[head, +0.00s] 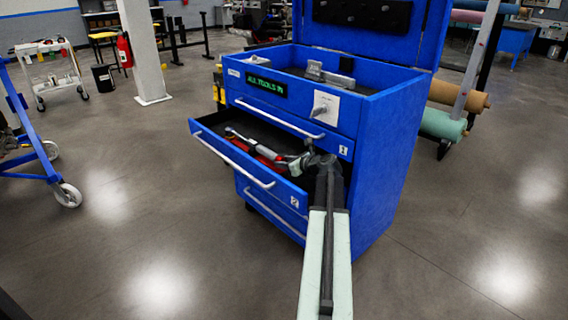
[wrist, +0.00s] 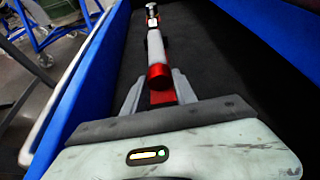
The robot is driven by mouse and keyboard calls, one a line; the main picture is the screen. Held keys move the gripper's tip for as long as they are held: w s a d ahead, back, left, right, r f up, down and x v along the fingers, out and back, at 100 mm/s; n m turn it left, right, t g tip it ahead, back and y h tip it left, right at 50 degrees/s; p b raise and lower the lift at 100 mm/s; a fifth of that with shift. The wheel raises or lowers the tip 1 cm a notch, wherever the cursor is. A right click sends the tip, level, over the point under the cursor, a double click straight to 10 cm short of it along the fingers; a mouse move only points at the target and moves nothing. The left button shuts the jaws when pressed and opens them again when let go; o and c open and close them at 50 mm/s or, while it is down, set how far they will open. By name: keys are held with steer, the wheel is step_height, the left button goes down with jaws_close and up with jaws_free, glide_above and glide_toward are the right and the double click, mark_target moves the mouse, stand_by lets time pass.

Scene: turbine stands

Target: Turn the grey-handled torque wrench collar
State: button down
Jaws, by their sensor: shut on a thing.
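The torque wrench (wrist: 154,46) lies lengthwise in the open drawer, with a pale grey handle and a red collar (wrist: 160,76) at its near end. In the head view the wrench (head: 256,144) shows in the drawer with its head to the left. My gripper (wrist: 158,88) is shut on the red collar, one grey finger on each side of it. In the head view my gripper (head: 299,164) reaches into the right end of the drawer. The fingertips' exact contact is partly hidden.
The open drawer (head: 232,158) belongs to a blue tool cabinet (head: 385,160); its front wall and the cabinet side close in my gripper. The cabinet's top tray holds grey parts. The floor in front is clear.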

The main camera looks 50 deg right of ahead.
steer(key=n+h, duration=0.1)
steer(key=n+h+b, duration=0.1)
steer(key=shift+a+f+n, duration=0.15)
steer(key=shift+a+n, duration=0.05)
steer(key=shift+n, duration=0.2)
steer(key=shift+n+h+b, duration=0.35)
steer(key=shift+n+h, duration=0.05)
steer(key=shift+n, duration=0.2)
steer(key=c, duration=1)
jaws_free()
